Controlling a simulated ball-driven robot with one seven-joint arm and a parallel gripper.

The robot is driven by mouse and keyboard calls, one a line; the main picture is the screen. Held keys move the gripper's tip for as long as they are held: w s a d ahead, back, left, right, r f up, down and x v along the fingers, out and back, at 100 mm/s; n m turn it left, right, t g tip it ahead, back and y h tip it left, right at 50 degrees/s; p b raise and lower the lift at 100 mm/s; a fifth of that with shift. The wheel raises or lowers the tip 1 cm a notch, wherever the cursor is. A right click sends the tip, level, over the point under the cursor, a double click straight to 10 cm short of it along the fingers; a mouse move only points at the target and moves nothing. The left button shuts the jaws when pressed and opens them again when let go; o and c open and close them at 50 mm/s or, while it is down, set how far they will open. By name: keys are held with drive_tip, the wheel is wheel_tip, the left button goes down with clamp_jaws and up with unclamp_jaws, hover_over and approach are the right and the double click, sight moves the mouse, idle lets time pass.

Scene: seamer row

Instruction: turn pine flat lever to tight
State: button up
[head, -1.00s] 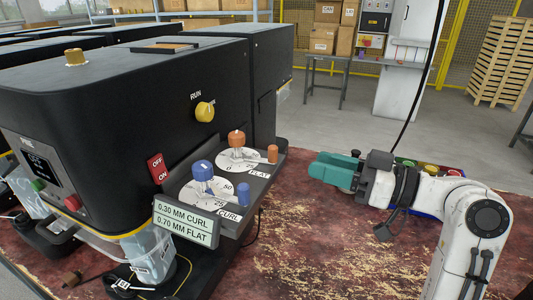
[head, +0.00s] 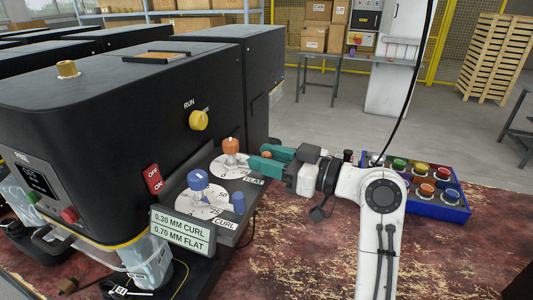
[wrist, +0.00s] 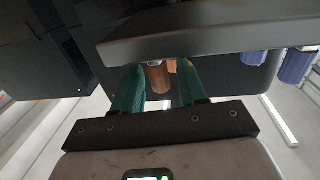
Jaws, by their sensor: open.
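The black machine (head: 110,110) stands at left, with a name on its panel that looks like PINE. Its ledge has a dial marked FLAT with an orange knob (head: 231,147). In the head view my gripper (head: 260,157) with green fingers is at the right edge of this dial and hides the orange lever peg there. In the wrist view an orange-brown peg (wrist: 160,79) hangs below the ledge edge, between the tips of my open gripper (wrist: 159,72). I cannot tell whether either finger touches it.
A blue knob (head: 197,180) and blue peg (head: 238,203) belong to the CURL dial in front. A sign (head: 183,231) reads 0.30 MM CURL, 0.70 MM FLAT. A yellow RUN knob (head: 198,120) sits above. A blue tray (head: 455,213) of coloured pieces stands at right.

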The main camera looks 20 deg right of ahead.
drive_tip(key=shift+w+a, duration=0.15)
drive_tip(key=shift+w, duration=0.05)
clamp_jaws()
idle(0.3)
